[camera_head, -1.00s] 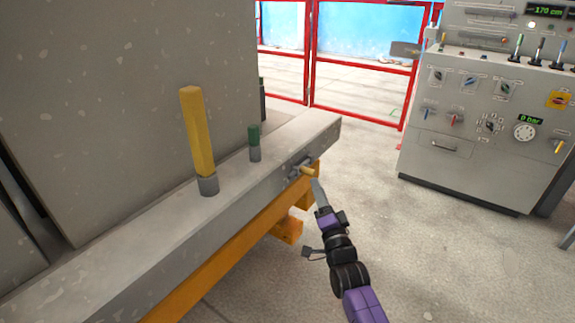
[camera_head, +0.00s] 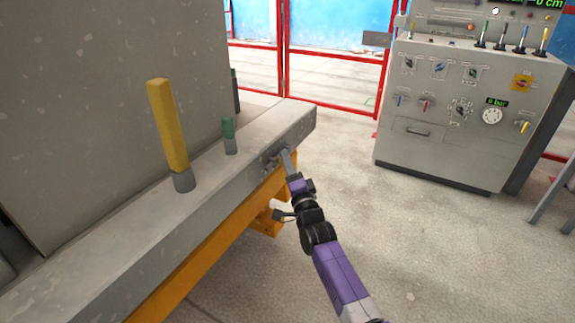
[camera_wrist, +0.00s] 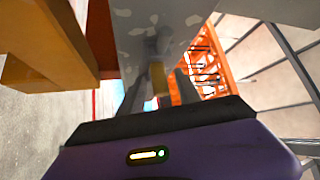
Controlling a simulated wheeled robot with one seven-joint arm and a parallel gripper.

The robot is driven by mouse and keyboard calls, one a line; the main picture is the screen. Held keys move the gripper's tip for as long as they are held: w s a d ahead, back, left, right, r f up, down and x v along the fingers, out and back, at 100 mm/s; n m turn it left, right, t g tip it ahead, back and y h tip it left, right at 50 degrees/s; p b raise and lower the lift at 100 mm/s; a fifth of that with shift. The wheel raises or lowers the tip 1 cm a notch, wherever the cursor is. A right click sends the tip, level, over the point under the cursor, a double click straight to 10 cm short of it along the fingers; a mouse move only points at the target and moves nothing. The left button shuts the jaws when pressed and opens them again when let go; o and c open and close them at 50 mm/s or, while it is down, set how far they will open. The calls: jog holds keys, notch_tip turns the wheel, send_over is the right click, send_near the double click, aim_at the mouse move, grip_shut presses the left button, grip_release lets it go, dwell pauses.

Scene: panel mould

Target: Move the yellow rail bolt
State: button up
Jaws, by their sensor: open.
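The yellow rail bolt (camera_wrist: 158,78) shows in the wrist view as a short yellow bar sticking out from the grey rail. It lies between the two grey fingers of my gripper (camera_wrist: 160,88), which are apart, with the bar's near end close to the gripper body. I cannot tell whether either finger touches it. In the head view, my gripper (camera_head: 286,160) is at the side of the rail (camera_head: 225,178), beside the grey bolt mount (camera_head: 270,160). There the gripper hides the yellow part of the bolt.
A tall yellow lever (camera_head: 168,125) and a short green peg (camera_head: 228,130) stand on the rail top. An orange beam (camera_head: 200,262) runs below the rail. A grey control console (camera_head: 440,140) stands at right. The floor between is clear.

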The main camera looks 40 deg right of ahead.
jog(key=shift+c, duration=0.2)
grip_shut()
dwell(1.3)
